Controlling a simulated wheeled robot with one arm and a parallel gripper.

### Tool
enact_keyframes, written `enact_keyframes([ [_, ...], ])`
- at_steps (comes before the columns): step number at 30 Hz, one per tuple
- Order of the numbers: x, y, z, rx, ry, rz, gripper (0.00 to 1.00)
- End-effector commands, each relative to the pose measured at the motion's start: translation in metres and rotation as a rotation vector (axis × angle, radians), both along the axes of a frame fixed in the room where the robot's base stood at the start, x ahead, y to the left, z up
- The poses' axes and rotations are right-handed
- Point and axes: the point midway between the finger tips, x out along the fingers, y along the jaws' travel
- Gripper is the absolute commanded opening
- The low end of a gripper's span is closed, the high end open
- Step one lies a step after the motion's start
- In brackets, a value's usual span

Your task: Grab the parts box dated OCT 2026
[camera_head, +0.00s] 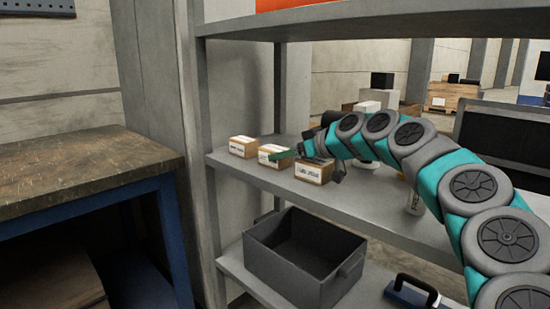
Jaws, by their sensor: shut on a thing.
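Three small brown cardboard parts boxes with white labels stand in a row on the middle grey shelf: a left box (243,147), a middle box (272,157) and a right box (313,173). The print on the labels is too small to read, so I cannot tell which is dated OCT 2026. My gripper (311,158) reaches in from the right and is shut on the right box, with a green part on its left and a grey part at its right side. The right box seems to be at shelf level; I cannot tell whether it is lifted.
The metal shelf (378,197) has an upper board above my arm and an upright post at the left. Below are an open grey bin (305,262) and a blue toolbox (410,292). A workbench (80,172) is at the left.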

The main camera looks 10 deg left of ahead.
Motion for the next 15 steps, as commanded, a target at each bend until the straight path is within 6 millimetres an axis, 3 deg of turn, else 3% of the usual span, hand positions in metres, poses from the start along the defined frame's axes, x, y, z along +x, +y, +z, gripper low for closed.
enact_keyframes([
  [1, 0.0, -0.0001, 0.0, 0.0, 0.0, 0.0, 0.3],
  [9, 0.0, 0.0, 0.0, 0.0, 0.0, 0.0, 0.0],
  [15, -0.0001, 0.0, 0.0004, 0.001, -0.001, 0.0, 0.0],
])
